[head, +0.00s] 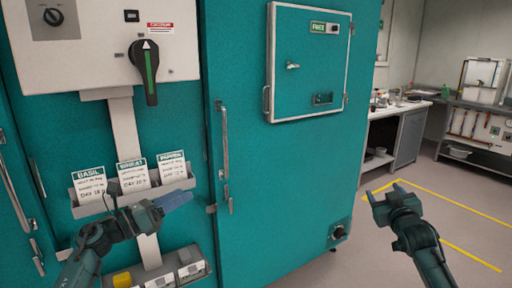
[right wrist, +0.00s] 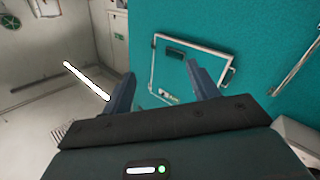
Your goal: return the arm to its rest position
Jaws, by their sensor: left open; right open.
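My left gripper (head: 170,203) is in the head view at lower left, in front of the teal chamber's label holder. A blue finger points right; its jaws are open and I see nothing in them. My right gripper (head: 382,194) is at lower right in the head view, above the floor and apart from the chamber. In the right wrist view its two fingers (right wrist: 163,88) are spread with nothing between them. The small chamber door (right wrist: 188,70) shows beyond them.
The teal chamber (head: 285,190) fills the left and middle, with a black-green rotary handle (head: 148,75) on a white panel. A rack (head: 80,208) holds three cards. A bench (head: 410,135) and shelf stand at back right. Yellow lines (head: 460,205) mark open floor.

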